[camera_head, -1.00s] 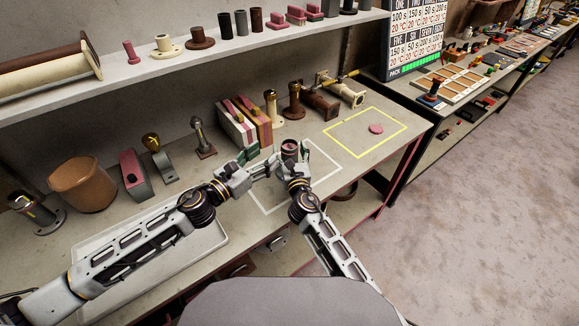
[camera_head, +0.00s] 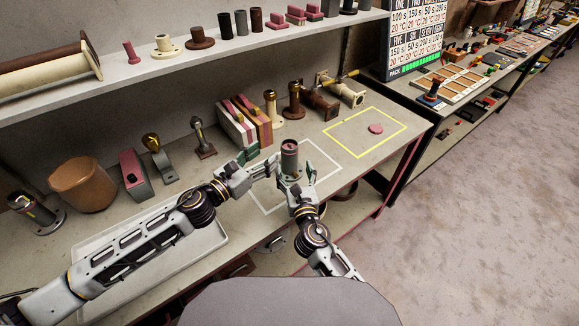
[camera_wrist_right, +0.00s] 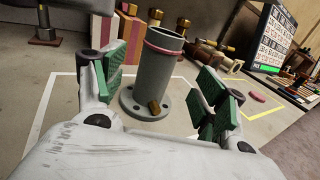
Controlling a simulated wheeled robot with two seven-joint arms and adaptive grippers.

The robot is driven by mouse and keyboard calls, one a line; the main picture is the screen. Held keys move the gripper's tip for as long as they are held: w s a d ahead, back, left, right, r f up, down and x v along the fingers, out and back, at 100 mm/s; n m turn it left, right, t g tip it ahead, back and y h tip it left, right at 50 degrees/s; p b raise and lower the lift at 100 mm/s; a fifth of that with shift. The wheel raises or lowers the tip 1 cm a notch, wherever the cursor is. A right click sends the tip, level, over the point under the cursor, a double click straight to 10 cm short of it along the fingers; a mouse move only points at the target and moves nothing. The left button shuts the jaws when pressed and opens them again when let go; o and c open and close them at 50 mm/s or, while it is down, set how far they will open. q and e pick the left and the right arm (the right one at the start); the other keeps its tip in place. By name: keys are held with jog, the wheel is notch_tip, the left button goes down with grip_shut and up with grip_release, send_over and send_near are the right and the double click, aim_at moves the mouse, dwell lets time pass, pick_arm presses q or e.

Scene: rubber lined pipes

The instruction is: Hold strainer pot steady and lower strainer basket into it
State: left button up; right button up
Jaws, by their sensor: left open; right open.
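The strainer pot (camera_head: 290,160) is an upright grey cylinder in the white-outlined square. The right wrist view shows the pot (camera_wrist_right: 157,75) with a round bolted flange, a pink band near its top and a small gold block at its foot. My right gripper (camera_head: 296,181) is open on the near side of the pot; in its wrist view, its green-padded fingers stand apart either side of the pot, not gripping it. My left gripper (camera_head: 262,161) is open and empty, just left of the pot. I cannot pick out the strainer basket; the pot's inside is reddish but unclear.
A flat pink disc (camera_head: 376,129) lies in the yellow-outlined square (camera_head: 352,153). Pink, white and gold slabs (camera_head: 243,124) and several flanged pipes (camera_head: 318,103) stand behind. A brown bucket (camera_head: 82,185) and a pale tray (camera_head: 214,240) are at left. A shelf overhangs the back.

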jog(key=shift+s+d, duration=0.15)
jog(key=shift+s, duration=0.55)
jog(key=shift+s+d, duration=0.1)
jog(key=shift+s, duration=0.55)
jog(key=shift+s, duration=0.1)
